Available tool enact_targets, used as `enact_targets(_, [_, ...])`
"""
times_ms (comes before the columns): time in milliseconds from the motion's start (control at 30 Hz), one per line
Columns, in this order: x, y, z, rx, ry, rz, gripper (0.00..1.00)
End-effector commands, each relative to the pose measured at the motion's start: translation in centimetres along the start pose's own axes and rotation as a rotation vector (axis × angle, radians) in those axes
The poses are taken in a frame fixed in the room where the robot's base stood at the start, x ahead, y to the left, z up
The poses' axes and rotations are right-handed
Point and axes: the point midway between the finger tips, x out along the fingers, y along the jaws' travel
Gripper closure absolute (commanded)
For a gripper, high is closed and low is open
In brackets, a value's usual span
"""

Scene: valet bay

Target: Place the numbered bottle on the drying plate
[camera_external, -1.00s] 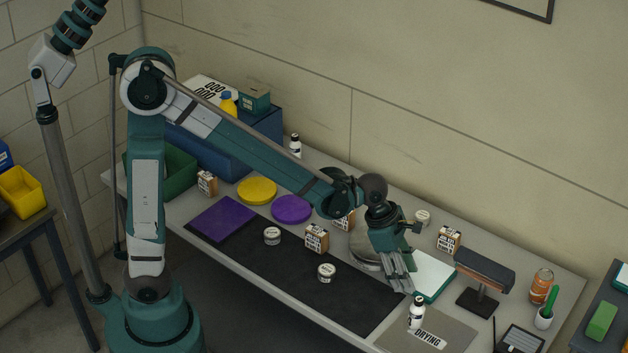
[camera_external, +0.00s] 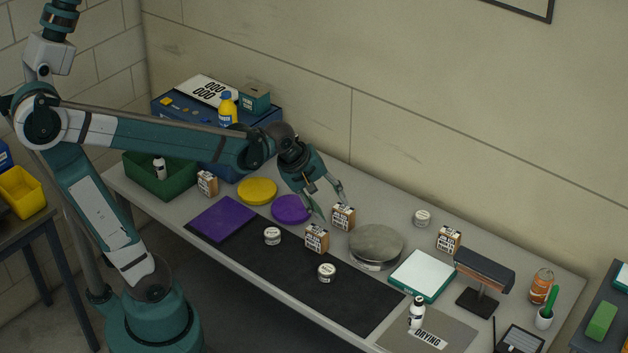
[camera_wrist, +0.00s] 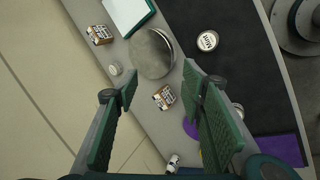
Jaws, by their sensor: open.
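A white bottle with a black cap (camera_external: 416,313) stands upright on the grey drying plate (camera_external: 454,335), which carries the word DRYING, at the table's front right. A similar bottle (camera_external: 160,168) is in the green bin (camera_external: 140,180) at the left. Another white bottle (camera_wrist: 173,162) shows at the bottom of the wrist view. No bottle's number is readable. My gripper (camera_external: 331,207) is open and empty above the table's middle, near a small printed carton (camera_external: 343,217), well left of the drying plate. Its open fingers (camera_wrist: 158,82) also show in the wrist view.
A round metal pan (camera_external: 376,241), a white-topped green scale-like block (camera_external: 423,274) and a lamp-like stand (camera_external: 483,272) lie between my gripper and the table's right. Cartons, jars and coloured discs are scattered about. The black mat (camera_external: 250,268) has clear room.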

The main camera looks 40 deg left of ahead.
Motion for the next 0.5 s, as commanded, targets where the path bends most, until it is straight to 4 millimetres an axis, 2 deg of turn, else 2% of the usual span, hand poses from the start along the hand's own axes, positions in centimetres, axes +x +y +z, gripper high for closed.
enact_targets(200, [-3.0, -3.8, -3.8, 0.217, 0.068, 0.008, 0.60])
enact_targets(500, [-6.5, -9.2, -7.8, 0.525, 0.162, -0.015, 0.60])
